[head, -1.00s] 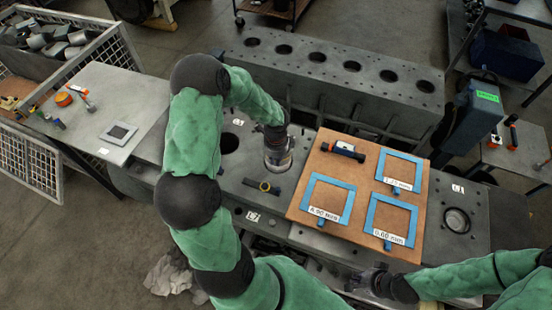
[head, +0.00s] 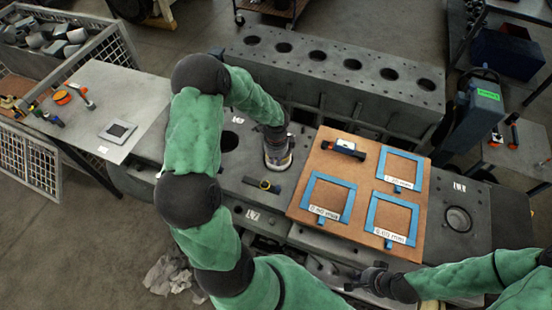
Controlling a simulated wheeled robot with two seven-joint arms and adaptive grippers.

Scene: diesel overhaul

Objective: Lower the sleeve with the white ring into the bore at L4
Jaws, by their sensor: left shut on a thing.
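My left gripper (head: 276,137) points down over the grey engine deck and is shut on the metal sleeve (head: 278,159). The sleeve is upright, with a pale band near its lower end. It stands at or just over the deck; its lower edge hides any bore beneath it, and I cannot tell how far it is in. No label reading L4 is legible. My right gripper (head: 364,279) is low at the right, near the front edge of the deck, apart from the sleeve. Its fingers are too small to judge.
A brown board (head: 332,229) with blue square frames and a gauge (head: 344,150) lies right of the sleeve. An open bore (head: 229,141) is to its left, and a small dark tool (head: 262,185) lies in front. A ringed bore (head: 457,219) is at far right. A block with several holes (head: 335,75) stands behind.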

